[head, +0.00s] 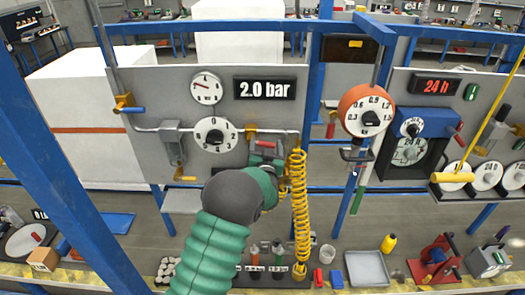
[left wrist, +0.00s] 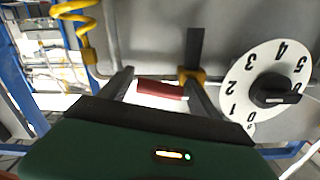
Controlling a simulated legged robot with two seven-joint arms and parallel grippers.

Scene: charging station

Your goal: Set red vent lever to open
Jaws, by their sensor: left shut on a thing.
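The red vent lever (left wrist: 162,89) shows in the left wrist view as a red handle beside a yellow valve fitting (left wrist: 190,75) on the grey panel. It lies between the two fingers of my left gripper (left wrist: 160,80), which is shut on it. In the head view my left gripper (head: 267,163) is at the panel, below the pipe. Only a small red part of the lever (head: 266,144) shows there, and my wrist and fingers hide much of that area. My right gripper is not in view.
A white numbered dial (head: 215,134) is just left of the lever, below a display reading 2.0 bar (head: 265,89). A yellow coiled hose (head: 300,210) hangs close on the right. A blue-handled valve (head: 127,106) is at the panel's left. Bottles and a tray (head: 367,269) stand below.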

